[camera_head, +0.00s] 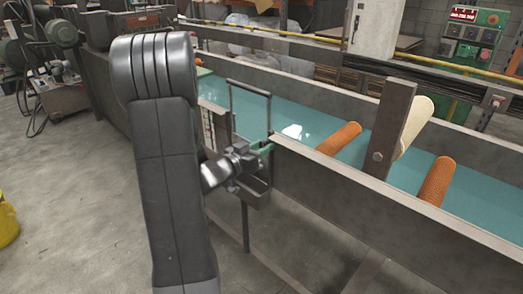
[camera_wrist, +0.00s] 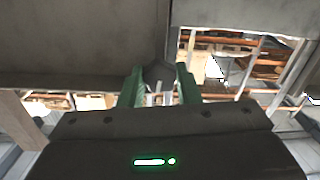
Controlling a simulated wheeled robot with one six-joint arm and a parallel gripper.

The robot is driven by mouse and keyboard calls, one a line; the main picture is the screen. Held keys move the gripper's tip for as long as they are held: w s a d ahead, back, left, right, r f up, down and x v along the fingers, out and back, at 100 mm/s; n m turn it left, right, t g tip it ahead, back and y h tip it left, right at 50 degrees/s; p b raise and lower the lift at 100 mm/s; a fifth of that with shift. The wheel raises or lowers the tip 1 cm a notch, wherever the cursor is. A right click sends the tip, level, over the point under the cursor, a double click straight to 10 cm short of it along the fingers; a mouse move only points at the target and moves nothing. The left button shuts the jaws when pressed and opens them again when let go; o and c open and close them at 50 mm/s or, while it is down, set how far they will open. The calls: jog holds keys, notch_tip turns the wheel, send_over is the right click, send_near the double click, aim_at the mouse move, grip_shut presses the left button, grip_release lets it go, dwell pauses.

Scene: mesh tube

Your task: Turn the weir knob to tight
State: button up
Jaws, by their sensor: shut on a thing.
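The weir knob (camera_wrist: 159,74) is a small dark, angular piece in the wrist view, between my gripper's two green fingers. My gripper (camera_wrist: 160,82) is shut on it, with one finger on each side. In the head view my gripper (camera_head: 261,151) is at the near wall of the tank, by the weir's upright metal frame (camera_head: 268,108) and above a small grey box (camera_head: 257,191). The knob cannot be made out in the head view, and any tight marking is not readable.
The long tank (camera_head: 340,187) holds blue-green water. Orange mesh tubes (camera_head: 339,139) and a cream tube (camera_head: 413,127) lean in it near a steel post (camera_head: 391,125). A green control panel (camera_head: 470,38) stands behind. Bare floor (camera_head: 80,190) lies at left.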

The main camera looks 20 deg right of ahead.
jog(key=shift+m+b, duration=6.3)
jog(key=shift+m, duration=1.4)
jog(key=o, duration=1)
jog(key=p+v, duration=0.1)
jog(key=v, duration=1.2)
jog(key=shift+s+a+p, duration=0.1)
jog(key=shift+a+p, duration=0.25)
jog(key=shift+p, duration=0.05)
